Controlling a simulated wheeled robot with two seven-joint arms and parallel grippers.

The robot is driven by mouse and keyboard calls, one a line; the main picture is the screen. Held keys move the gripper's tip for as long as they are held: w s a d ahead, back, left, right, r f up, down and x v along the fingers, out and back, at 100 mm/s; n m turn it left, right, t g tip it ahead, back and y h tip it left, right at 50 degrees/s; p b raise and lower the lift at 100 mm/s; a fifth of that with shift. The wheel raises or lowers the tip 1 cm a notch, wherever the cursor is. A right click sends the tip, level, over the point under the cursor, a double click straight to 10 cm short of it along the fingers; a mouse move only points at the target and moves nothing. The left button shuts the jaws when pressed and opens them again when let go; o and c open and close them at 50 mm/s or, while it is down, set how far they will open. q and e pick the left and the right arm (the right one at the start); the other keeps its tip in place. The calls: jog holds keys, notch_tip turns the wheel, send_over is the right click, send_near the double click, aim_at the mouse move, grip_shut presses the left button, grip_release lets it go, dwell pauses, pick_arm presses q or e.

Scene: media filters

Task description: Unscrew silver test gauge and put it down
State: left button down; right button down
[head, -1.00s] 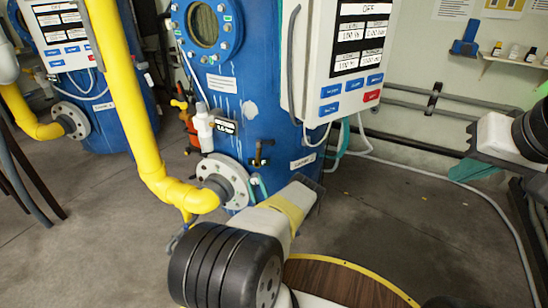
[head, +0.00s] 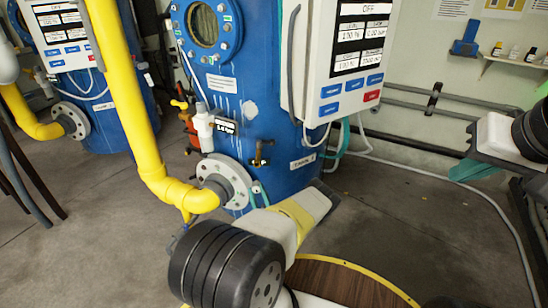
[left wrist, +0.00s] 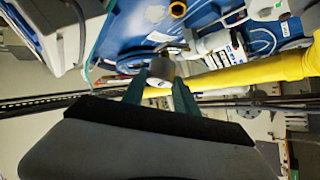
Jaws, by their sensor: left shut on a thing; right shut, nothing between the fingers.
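In the left wrist view, the silver test gauge (left wrist: 160,72) shows as a short grey cylinder between the green fingers of my left gripper (left wrist: 160,84). The fingers are shut on it. Whether it still touches a fitting behind it cannot be told. My right gripper (head: 473,170) is at the right, shut and empty, away from the tank.
The blue tank (head: 240,80) carries a control panel (head: 350,55) and a flanged port joined to a yellow pipe (head: 150,165). Grey pipes (head: 410,105) run along the wall. A brown round top with a yellow rim (head: 345,280) is in front.

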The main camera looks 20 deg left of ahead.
pick_arm(q)
jog(key=s+d, duration=0.3)
jog(key=s, duration=0.3)
jog(key=shift+d, duration=0.4)
dwell(0.5)
dwell(0.4)
jog(key=w+d+r+m+t+h, duration=0.3)
jog(key=d+r+h, duration=0.5)
jog(key=r, duration=0.3)
jog(key=w+d+r+m+t+h, duration=0.3)
jog(key=d+r+m+t+h, duration=0.2)
jog(key=d+r+h, duration=0.3)
notch_tip(320, 180, up, 4)
jog(key=m+h, duration=0.1)
jog(key=h, duration=0.2)
jog(key=shift+w+f, duration=0.2)
jog(key=shift+f, duration=0.05)
jog(key=shift+d, duration=0.1)
